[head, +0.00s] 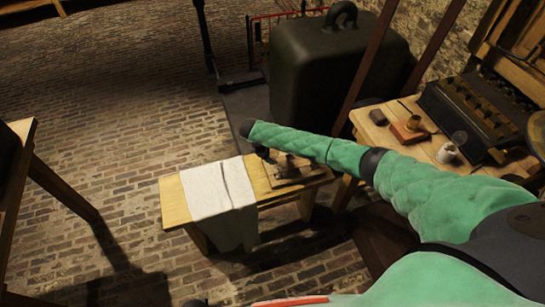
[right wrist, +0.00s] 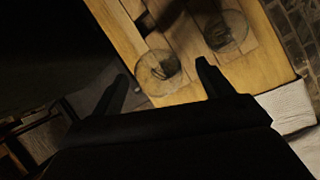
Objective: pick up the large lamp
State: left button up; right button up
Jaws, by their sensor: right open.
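Two round clear glass pieces, which look like lamps, stand side by side on a wooden board in the right wrist view: a nearer glass lamp (right wrist: 158,72) and a farther glass lamp (right wrist: 226,30). I cannot tell for sure which is the large one. My right gripper (right wrist: 162,70) is open and empty, and the nearer lamp shows between its fingertips, with no clear contact. In the head view my right gripper (head: 265,154) is over the small bench (head: 174,203), at the wooden board (head: 292,177). My arm hides much of that spot. My left gripper is not in view.
A white cloth (head: 222,190) hangs over the bench beside the board. A large dark metal case (head: 325,80) stands behind it. The right table (head: 385,133) holds a dark slotted box (head: 470,112), a small brown block (head: 409,132) and a white jar (head: 448,153). Brick floor is open at left.

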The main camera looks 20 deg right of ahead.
jog(key=shift+p+x, duration=0.6)
jog(key=shift+x, duration=1.6)
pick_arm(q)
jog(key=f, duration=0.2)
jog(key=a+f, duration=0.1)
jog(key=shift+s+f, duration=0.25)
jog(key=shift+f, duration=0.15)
pick_arm(e)
jog(key=shift+w, duration=0.1)
jog(key=c, duration=1.2)
jog(key=shift+o, duration=0.2)
jog(key=shift+r, duration=0.1)
